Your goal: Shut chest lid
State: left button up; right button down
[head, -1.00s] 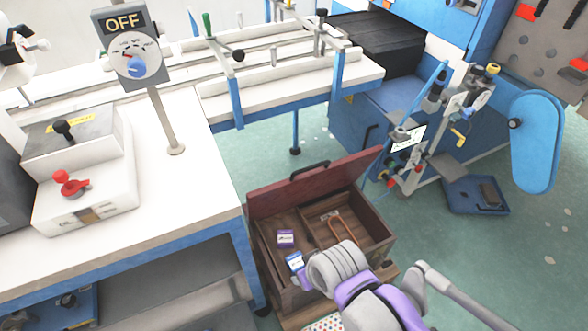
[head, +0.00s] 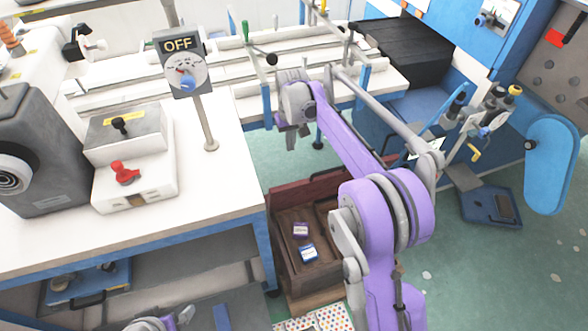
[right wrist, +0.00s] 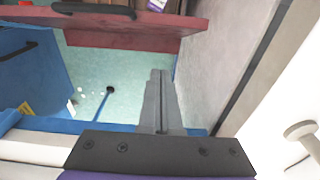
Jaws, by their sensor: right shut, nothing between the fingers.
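The wooden chest (head: 287,268) stands on the floor with its dark red lid (head: 297,194) raised at the back. My right arm hides the chest's right part. My right gripper (head: 291,142) is shut and empty, pointing down above and behind the raised lid. In the right wrist view, its closed fingers (right wrist: 160,82) show apart from the lid (right wrist: 140,38), which has a black handle (right wrist: 95,11).
A white workbench (head: 225,160) with an OFF sign (head: 178,45) stands left of the chest. A white-topped rail table (head: 245,105) is behind it. Blue machinery (head: 470,60) stands at the back right. A blue tray (head: 490,207) lies on the open green floor at right.

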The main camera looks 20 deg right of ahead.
jog(key=f, duration=0.3)
jog(key=s+f, duration=0.1)
jog(key=f, duration=0.3)
jog(key=f+b, duration=0.1)
jog(key=f, duration=0.3)
jog(key=shift+s+f, duration=0.1)
jog(key=shift+s, duration=0.2)
jog(key=shift+s+f, duration=0.15)
jog(key=shift+s, duration=0.25)
